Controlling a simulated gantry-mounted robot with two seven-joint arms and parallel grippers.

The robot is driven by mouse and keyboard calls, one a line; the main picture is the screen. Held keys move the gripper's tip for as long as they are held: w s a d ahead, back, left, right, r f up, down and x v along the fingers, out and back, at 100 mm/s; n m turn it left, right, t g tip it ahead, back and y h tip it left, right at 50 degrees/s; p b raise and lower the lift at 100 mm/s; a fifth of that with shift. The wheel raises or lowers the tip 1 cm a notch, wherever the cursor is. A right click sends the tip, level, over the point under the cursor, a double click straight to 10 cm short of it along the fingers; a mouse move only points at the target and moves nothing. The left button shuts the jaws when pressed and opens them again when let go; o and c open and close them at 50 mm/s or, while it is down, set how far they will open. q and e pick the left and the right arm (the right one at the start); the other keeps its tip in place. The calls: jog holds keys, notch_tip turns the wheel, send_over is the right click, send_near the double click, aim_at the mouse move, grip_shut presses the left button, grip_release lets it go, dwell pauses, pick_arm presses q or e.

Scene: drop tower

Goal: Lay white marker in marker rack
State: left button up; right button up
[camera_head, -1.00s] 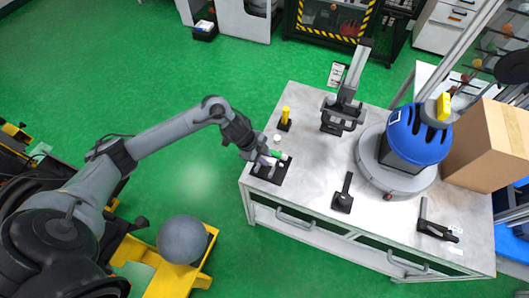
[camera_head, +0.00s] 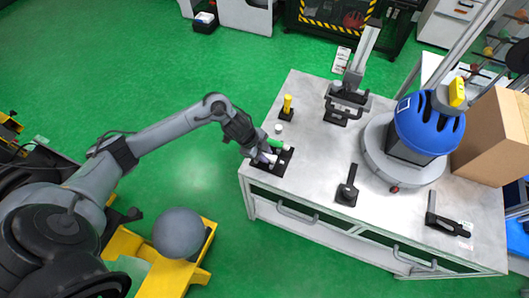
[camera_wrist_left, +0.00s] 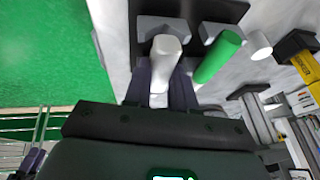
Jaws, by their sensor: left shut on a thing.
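The white marker (camera_wrist_left: 163,60) is between the fingers of my left gripper (camera_wrist_left: 161,88), which is shut on it. In the head view the left gripper (camera_head: 263,153) is at the black marker rack (camera_head: 279,170), with the white marker (camera_head: 268,158) just over it. The rack (camera_wrist_left: 215,10) shows behind the marker in the left wrist view, with grey holders (camera_wrist_left: 150,25) by the marker's far end. I cannot tell whether the marker touches them. A green marker (camera_wrist_left: 217,57) lies beside it in the rack. My right gripper is out of view.
A small white cylinder (camera_head: 278,129) stands close behind the rack on the grey table (camera_head: 315,150). A yellow-handled tool (camera_head: 287,103) is in a black holder farther back. A black stand (camera_head: 347,190) is to the right. The table between them is clear.

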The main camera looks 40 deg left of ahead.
pick_arm(q)
jog(key=shift+f+p, duration=0.1)
jog(key=shift+p, duration=0.2)
dwell(0.4)
jog(key=o, duration=1)
jog(key=shift+r+p, duration=1)
jog(key=shift+p, duration=0.15)
jog(key=shift+r+p, duration=2.5)
jog(key=shift+p, duration=0.35)
